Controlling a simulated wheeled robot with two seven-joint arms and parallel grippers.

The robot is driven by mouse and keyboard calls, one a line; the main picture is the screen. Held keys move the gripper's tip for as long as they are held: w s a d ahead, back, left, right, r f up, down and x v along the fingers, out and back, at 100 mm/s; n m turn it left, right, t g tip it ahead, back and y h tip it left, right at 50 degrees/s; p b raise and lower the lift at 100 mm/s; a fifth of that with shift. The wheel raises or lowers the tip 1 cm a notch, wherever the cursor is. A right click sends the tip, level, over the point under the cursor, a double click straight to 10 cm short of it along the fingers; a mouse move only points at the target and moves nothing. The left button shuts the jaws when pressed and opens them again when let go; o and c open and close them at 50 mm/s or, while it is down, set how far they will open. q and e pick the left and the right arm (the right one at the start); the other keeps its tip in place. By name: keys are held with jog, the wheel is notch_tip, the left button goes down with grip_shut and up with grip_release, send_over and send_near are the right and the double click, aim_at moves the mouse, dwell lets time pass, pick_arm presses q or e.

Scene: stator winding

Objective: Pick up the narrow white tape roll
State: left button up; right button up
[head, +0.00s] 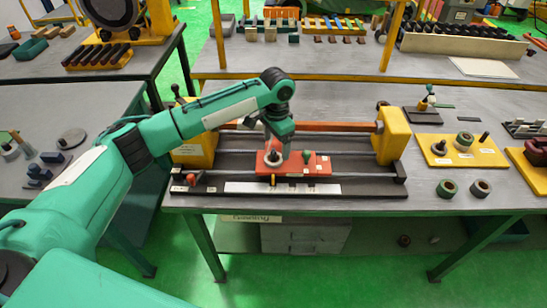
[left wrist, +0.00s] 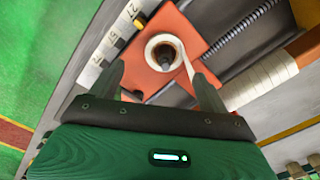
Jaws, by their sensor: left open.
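The narrow white tape roll (left wrist: 152,48) sits around a dark peg on the red carriage (left wrist: 145,78) of the winding rig. It also shows in the head view (head: 262,155), partly behind my fingers. A white strand runs from the roll toward an orange bar with a white wrapped part (left wrist: 258,82). My left gripper (head: 279,150) is above the carriage, right by the roll. In the left wrist view my left gripper (left wrist: 159,72) is open and empty, with the roll just ahead of the gap between its fingers. My right gripper is not in view.
Yellow end blocks (head: 394,136) and long rails flank the carriage. A small green-topped knob (head: 307,156) stands on the carriage. At right are a yellow plate (head: 460,157) with pegs and two loose rings (head: 447,188). The grey table's right front is mostly clear.

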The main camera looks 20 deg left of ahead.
aim_at(274, 152)
pick_arm(q)
jog(key=f, duration=0.1)
jog(key=f+p, duration=0.1)
jog(key=f, duration=0.1)
jog(key=f+p, duration=0.1)
jog(key=shift+a+f, duration=0.4)
jog(key=shift+f, duration=0.3)
jog(key=c, duration=1.1)
jog(key=shift+o, duration=0.2)
